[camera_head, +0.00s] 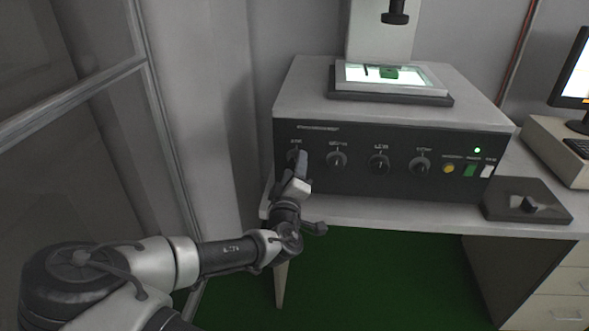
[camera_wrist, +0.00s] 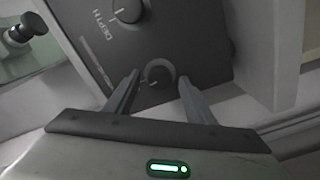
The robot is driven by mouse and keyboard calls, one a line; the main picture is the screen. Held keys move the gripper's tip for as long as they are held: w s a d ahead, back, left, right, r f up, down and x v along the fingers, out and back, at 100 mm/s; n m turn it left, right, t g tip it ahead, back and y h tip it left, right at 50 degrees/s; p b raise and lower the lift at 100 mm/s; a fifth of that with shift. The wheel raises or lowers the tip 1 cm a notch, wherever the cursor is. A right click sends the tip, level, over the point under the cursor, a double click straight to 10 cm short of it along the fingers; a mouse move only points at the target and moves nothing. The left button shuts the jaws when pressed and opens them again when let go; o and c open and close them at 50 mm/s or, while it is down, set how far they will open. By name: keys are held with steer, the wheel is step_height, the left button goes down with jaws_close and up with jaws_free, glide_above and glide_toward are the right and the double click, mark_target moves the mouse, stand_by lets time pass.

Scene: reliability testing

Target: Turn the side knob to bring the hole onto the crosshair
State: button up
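The leftmost knob (camera_head: 293,155) on the dark front panel is partly hidden by my gripper (camera_head: 299,164); its label is too small to read surely. In the wrist view, this round dark knob (camera_wrist: 158,75) with a pale pointer mark lies between the open fingers of my gripper (camera_wrist: 159,80). Gaps show on both sides of it. The neighbouring knob (camera_head: 337,160) is labelled DEPTH in the wrist view (camera_wrist: 124,10). A green piece (camera_head: 389,72) lies on the lit stage (camera_head: 350,73); I cannot make out a hole or a crosshair.
Two more knobs (camera_head: 379,163) (camera_head: 420,166), a yellow button (camera_head: 448,169), and green and white switches continue along the panel. A dark scope part (camera_head: 396,12) hangs above the stage. A monitor (camera_head: 575,75) stands partly in view at right. A dark pad (camera_head: 520,211) lies on the table.

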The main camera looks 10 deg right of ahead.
steer(key=shift+s, duration=0.1)
steer(key=p+v, duration=0.7)
steer(key=v, duration=1)
steer(key=shift+s, duration=0.1)
